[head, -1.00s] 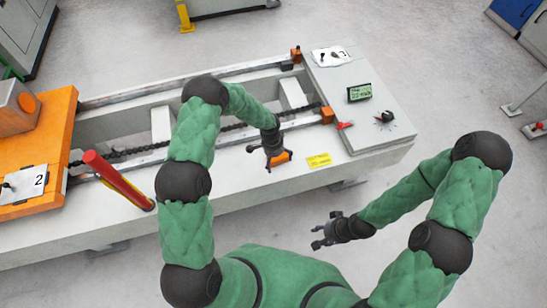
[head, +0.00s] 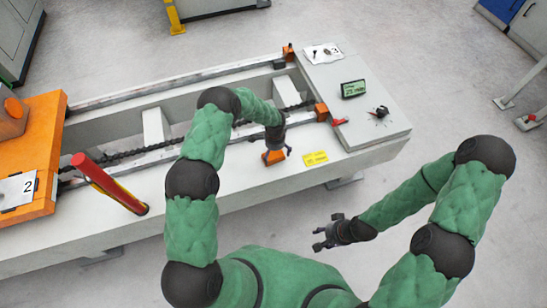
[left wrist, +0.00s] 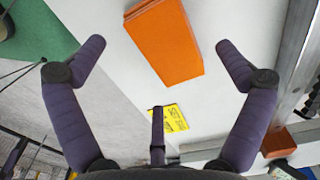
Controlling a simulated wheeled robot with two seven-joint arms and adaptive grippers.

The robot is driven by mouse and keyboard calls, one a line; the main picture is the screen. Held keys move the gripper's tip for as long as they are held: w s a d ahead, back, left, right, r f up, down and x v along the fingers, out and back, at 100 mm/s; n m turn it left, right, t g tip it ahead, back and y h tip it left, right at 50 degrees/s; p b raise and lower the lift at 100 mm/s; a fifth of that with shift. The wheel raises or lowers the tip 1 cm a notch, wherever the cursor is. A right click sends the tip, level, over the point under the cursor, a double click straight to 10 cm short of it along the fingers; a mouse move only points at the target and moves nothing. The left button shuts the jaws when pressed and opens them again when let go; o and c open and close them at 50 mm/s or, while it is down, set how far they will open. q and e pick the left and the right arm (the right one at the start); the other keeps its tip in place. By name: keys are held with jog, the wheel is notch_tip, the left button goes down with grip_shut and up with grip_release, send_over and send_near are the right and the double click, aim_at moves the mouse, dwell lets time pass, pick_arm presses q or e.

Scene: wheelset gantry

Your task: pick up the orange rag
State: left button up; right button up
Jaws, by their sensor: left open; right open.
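The orange rag (left wrist: 164,40) lies as a folded, flat block on the pale bench top. In the left wrist view it is ahead of my open left gripper (left wrist: 158,55), between the lines of the spread fingers. In the head view the rag (head: 273,157) shows partly beneath my left gripper (head: 275,150), which points down over it. I cannot tell the height of the fingers above it. My right gripper (head: 328,234) is open and empty, held over the floor in front of the bench.
A yellow label (head: 314,158) lies right of the rag. A red post (head: 108,183) stands on the bench to the left. A metal rail and dark chain (head: 150,151) run behind the rag. A control panel with a small display (head: 353,89) is at the right end.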

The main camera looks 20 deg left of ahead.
aim_at(275, 156)
pick_arm(q)
notch_tip(275, 156, down, 4)
jog(key=shift+b, duration=0.65)
jog(key=shift+r, duration=0.1)
jog(key=shift+c, duration=0.3)
jog(key=c, duration=1)
jog(key=shift+c, duration=0.2)
